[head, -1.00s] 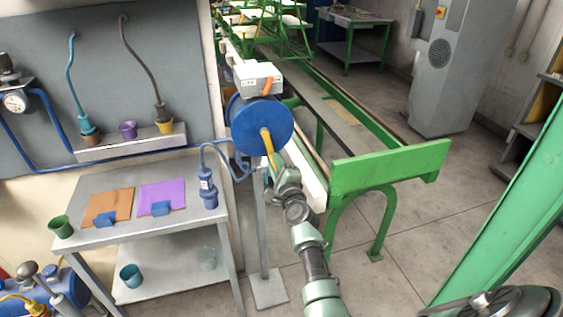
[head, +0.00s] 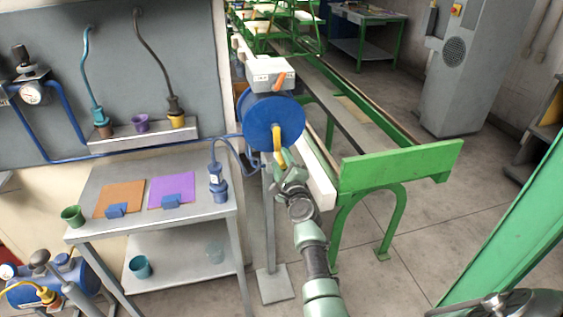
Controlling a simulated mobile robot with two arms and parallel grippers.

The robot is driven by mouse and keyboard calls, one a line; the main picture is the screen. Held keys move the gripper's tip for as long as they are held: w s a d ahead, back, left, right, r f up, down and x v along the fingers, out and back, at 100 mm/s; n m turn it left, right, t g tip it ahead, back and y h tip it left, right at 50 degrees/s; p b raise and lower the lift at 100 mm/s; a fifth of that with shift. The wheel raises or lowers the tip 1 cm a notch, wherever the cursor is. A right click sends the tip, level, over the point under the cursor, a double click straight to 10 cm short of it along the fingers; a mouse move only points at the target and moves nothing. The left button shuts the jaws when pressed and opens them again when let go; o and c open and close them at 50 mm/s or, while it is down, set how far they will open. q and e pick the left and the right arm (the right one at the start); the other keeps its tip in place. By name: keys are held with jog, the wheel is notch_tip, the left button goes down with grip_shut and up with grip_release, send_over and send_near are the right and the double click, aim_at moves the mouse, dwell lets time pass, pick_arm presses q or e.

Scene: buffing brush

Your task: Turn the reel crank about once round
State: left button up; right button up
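The blue reel (head: 260,118) hangs upright on a grey post in the middle of the head view. Its crank (head: 277,137) is a yellow bar on the reel's near face, pointing down from near the hub. My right gripper (head: 281,160) is at the crank's lower end, reaching up from below. Its fingers are small and partly hidden by my own wrist, so I cannot tell whether they are closed on the crank.
A white box (head: 269,72) with an orange lever sits above the reel. A grey shelf cart (head: 110,225) with mats, cups and a blue bottle stands to the left. A green frame (head: 400,163) stands close on the right. Open floor lies beyond my arm.

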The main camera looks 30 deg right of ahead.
jog(key=shift+s+a, duration=0.15)
jog(key=shift+s, duration=0.3)
jog(key=p+v, duration=0.2)
jog(key=v, duration=0.5)
jog(key=shift+w, duration=0.1)
